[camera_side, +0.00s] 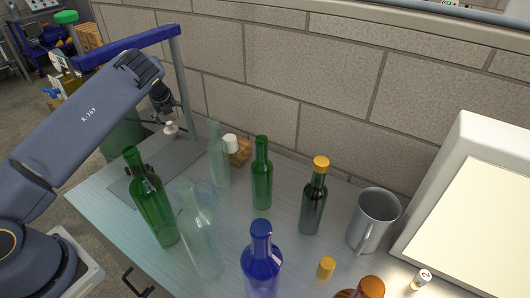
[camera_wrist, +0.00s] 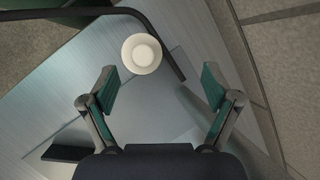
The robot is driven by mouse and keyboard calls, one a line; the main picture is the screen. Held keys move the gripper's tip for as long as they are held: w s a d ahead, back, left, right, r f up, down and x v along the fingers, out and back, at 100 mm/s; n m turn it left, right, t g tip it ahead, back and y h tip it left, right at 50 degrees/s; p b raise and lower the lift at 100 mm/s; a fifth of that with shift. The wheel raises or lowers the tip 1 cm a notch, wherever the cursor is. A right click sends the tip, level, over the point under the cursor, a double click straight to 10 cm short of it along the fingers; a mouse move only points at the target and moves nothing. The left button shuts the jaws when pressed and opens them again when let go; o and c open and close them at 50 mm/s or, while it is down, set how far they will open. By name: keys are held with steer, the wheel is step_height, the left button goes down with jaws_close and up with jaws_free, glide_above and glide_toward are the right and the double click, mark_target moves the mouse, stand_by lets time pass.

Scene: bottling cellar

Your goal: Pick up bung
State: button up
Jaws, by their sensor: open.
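A small white round piece, which looks like the bung (camera_side: 170,128), shows just below my gripper (camera_side: 166,109) in the side view. In the wrist view the white bung (camera_wrist: 142,53) is seen from above, with a cream round top and a wider white rim. It lies beyond and slightly left of the middle between my fingertips (camera_wrist: 159,80). My gripper is open and empty, its two green-padded fingers apart. No contact with the bung shows. What the bung rests on is not clear.
A blue overhead bar (camera_side: 128,46) on a grey post stands close by my gripper. Clear, green and blue bottles (camera_side: 262,180) crowd the bench. A white cap-like piece (camera_side: 230,143) is by a wooden block. A metal mug (camera_side: 373,220) stands right. A dark bar (camera_wrist: 165,45) passes near the bung.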

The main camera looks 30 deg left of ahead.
mark_target(169, 124)
steer(key=shift+s+a+r+m+g, duration=0.1)
steer(key=shift+s+a+m+g, duration=0.1)
steer(key=shift+s+m+g, duration=0.35)
steer(key=shift+s+a+f+g+y, duration=0.15)
steer(key=shift+f+g+y, duration=0.1)
steer(key=shift+y, duration=0.05)
steer(key=x, duration=0.7)
steer(key=c, duration=1.2)
